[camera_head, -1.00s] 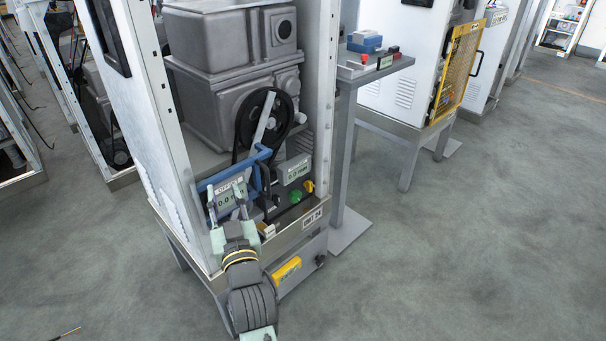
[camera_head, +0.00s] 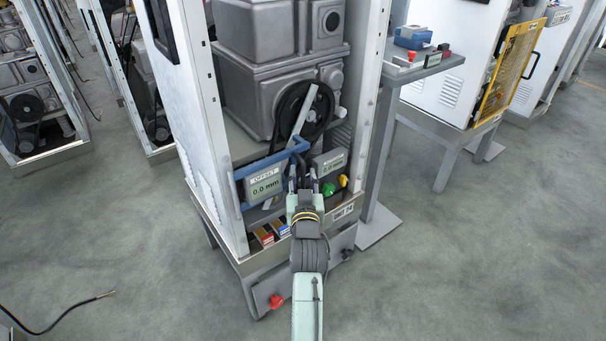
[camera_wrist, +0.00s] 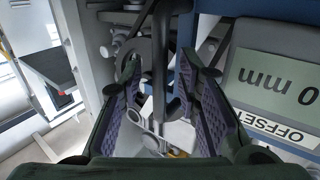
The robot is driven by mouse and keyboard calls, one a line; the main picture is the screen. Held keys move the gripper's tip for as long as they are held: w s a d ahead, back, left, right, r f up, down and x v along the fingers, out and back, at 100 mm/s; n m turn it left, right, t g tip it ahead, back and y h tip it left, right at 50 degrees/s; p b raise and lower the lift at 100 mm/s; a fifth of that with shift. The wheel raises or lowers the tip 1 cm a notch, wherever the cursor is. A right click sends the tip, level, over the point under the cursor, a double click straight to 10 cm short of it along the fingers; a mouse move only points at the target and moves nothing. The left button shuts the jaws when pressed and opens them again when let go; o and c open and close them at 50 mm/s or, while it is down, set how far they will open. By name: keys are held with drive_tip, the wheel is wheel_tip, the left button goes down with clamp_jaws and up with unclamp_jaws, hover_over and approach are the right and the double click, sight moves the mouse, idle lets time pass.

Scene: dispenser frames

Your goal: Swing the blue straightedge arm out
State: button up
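The blue straightedge arm (camera_head: 272,160) is a blue bar on the front of the machine frame, beside the OFFSET display (camera_head: 265,186) reading 0.0 mm. Its blue surface also shows at the top of the wrist view (camera_wrist: 207,30), with the display (camera_wrist: 272,82) at right. My gripper (camera_head: 303,187) is at the right end of the blue arm, between the two displays. In the wrist view my gripper (camera_wrist: 164,98) has its purple-padded fingers apart, with a dark upright bar (camera_wrist: 160,55) showing between them. I cannot tell whether the fingers touch this bar.
A second display (camera_head: 329,163) is just right of my gripper, with green (camera_head: 328,189) and yellow (camera_head: 343,181) knobs below it. A black pulley wheel (camera_head: 320,120) is above. Cabinet posts (camera_head: 376,100) stand on both sides.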

drive_tip(key=shift+w, duration=0.25)
clamp_jaws()
idle(0.8)
